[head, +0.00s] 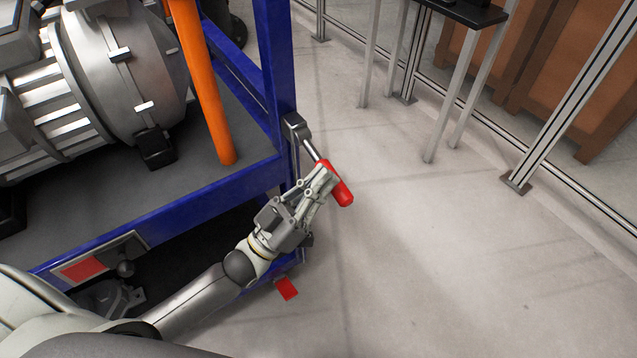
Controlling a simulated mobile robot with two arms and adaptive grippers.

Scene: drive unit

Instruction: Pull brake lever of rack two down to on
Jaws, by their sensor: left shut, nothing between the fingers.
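The brake lever has a red grip (343,191) and a metal rod that runs up to a grey bracket on the corner post of the blue rack (276,70). The lever slants down and outward to the right from its bracket. My left gripper (325,180) is shut and empty, its fingertips over the upper part of the red grip in the picture. They hide part of it, and I cannot tell whether they touch it. My right gripper is not in view.
A motor unit (115,60) and an orange bar (205,85) are on the rack. A small red piece (286,289) sticks out low by the rack's corner. A black-topped stand (465,12) and a metal-framed fence stand behind. The floor on the right is clear.

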